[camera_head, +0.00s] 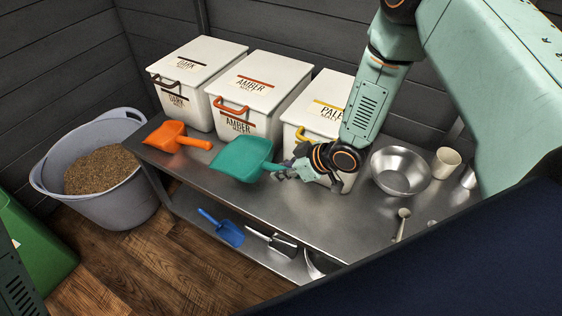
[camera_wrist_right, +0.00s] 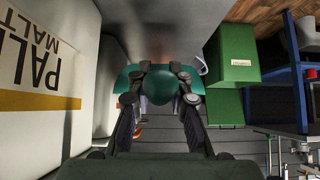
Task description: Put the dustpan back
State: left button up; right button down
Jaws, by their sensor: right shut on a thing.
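The dustpan, a teal scoop-shaped pan (camera_head: 243,159), is held above the steel bench (camera_head: 290,212), in front of the amber malt bin. My right gripper (camera_head: 288,172) is shut on its handle end, and the pan points left. In the right wrist view the teal pan (camera_wrist_right: 160,76) shows between and beyond the two fingers (camera_wrist_right: 160,92). The fingers hide part of it. A similar orange scoop (camera_head: 172,134) lies at the bench's left end. A blue scoop (camera_head: 224,228) lies on the lower shelf. My left gripper is not in view.
White malt bins marked dark (camera_head: 196,66), amber (camera_head: 262,84) and pale (camera_head: 312,115) stand along the back. A steel bowl (camera_head: 401,172) and cream cup (camera_head: 446,163) stand at right. A grey tub of grain (camera_head: 104,200) stands left. The front middle of the bench is clear.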

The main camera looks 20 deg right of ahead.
jog(key=shift+d+f, duration=0.15)
jog(key=shift+f, duration=0.1)
jog(key=shift+s+f+b, duration=0.15)
jog(key=shift+f+b, duration=0.7)
jog(key=shift+b, duration=0.25)
notch_tip(320, 180, down, 2)
jog(key=shift+f+b, duration=0.15)
jog(key=shift+b, duration=0.85)
jog(key=shift+f+b, duration=1.05)
jog(key=shift+f, duration=0.05)
jog(key=shift+r, duration=0.1)
jog(key=c, duration=1.2)
grip_release()
jog(key=shift+o, duration=0.2)
